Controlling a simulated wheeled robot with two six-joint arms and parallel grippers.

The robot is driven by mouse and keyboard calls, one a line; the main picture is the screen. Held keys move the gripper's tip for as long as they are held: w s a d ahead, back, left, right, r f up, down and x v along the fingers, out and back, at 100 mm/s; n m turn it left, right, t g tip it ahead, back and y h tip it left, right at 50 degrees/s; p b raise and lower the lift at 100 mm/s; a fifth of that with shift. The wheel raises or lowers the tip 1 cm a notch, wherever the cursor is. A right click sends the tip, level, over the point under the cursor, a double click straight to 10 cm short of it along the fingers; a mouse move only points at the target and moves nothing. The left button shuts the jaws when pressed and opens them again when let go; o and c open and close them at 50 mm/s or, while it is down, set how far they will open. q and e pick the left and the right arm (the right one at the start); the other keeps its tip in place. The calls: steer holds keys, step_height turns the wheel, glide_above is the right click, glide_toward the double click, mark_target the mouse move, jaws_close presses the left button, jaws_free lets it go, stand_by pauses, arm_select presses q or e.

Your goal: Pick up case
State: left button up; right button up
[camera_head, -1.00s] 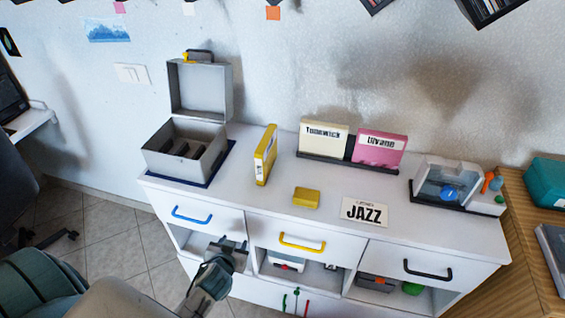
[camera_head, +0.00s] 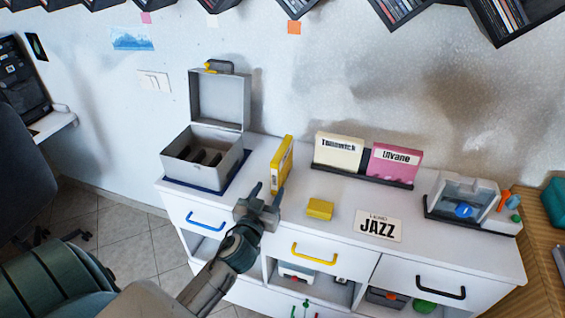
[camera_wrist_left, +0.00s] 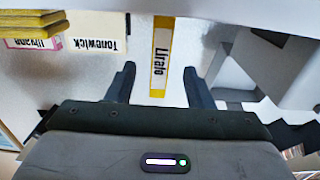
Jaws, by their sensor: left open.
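A yellow case (camera_head: 281,163) with a white label stands upright on the white cabinet top, right of the open grey box. In the left wrist view the case (camera_wrist_left: 160,60) appears upside down, its label reading "Lirato" or similar, between the two fingers and beyond their tips. My left gripper (camera_head: 267,190) is open and empty, in front of the case near the cabinet's front edge; its fingers (camera_wrist_left: 158,78) lie on either side of the case in the wrist view. My right gripper is not in view.
The open grey box (camera_head: 205,160) stands left of the case. A small yellow block (camera_head: 320,209), a JAZZ card (camera_head: 378,225), and cream (camera_head: 339,151) and pink (camera_head: 393,165) cases in a dark rack are to the right. A clear-fronted device (camera_head: 466,198) stands farther right.

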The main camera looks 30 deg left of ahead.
mark_target(274, 179)
arm_select(q)
steer(key=shift+x, duration=1.15)
steer(key=p+x, duration=0.2)
steer(key=x, duration=0.1)
steer(key=p+x, duration=0.1)
steer(key=shift+w+a+r, duration=0.1)
steer(key=shift+w+r, duration=0.2)
steer(key=shift+w, duration=0.3)
steer(key=shift+a+f, duration=0.1)
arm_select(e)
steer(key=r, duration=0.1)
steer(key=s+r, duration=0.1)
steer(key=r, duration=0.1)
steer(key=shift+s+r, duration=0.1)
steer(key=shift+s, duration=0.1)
arm_select(q)
steer(key=shift+c, duration=0.5)
jaws_close()
